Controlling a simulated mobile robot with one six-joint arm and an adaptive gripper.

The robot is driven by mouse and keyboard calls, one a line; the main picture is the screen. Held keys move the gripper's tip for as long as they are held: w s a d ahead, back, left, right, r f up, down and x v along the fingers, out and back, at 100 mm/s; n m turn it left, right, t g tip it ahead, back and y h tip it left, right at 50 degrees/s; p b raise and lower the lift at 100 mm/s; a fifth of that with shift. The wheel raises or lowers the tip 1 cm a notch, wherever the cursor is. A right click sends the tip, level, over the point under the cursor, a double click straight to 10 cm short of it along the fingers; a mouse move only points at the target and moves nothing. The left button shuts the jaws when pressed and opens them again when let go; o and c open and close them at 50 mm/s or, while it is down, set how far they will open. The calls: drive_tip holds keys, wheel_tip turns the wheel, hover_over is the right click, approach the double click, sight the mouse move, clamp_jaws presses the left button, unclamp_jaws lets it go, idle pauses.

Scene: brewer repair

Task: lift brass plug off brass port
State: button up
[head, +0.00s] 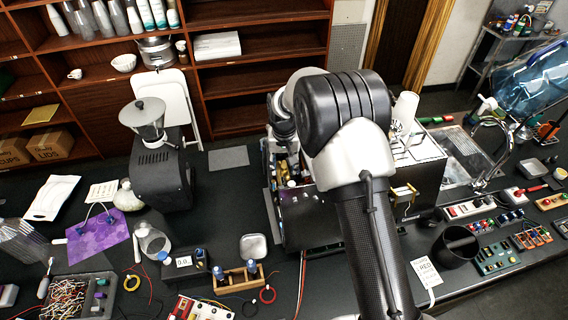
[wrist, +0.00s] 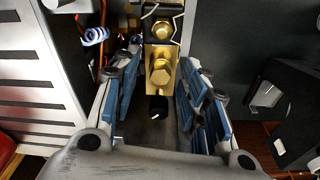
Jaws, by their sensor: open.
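In the wrist view a brass hex plug (wrist: 160,71) sits in the centre on a brass block (wrist: 158,92). A second brass hex piece (wrist: 162,30) shows just above it in the picture. I cannot tell which of these is the named plug and port. My gripper (wrist: 160,62) is open, with its blue-padded fingers on either side of the nearer brass piece. A gap shows on both sides and nothing is held. In the head view my arm covers much of the opened brewer (head: 308,222), and the brass parts are not clearly distinguishable there.
Orange wires and a white coil (wrist: 95,36) lie upper left. In the head view a black grinder (head: 162,175) stands left of the brewer.

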drive_tip(key=c, duration=0.9)
drive_tip(key=o, duration=0.9)
drive_tip(key=shift+r, duration=0.15)
wheel_tip(320, 180, up, 17)
drive_tip(key=s+b, duration=0.1)
drive_tip(key=s, duration=0.1)
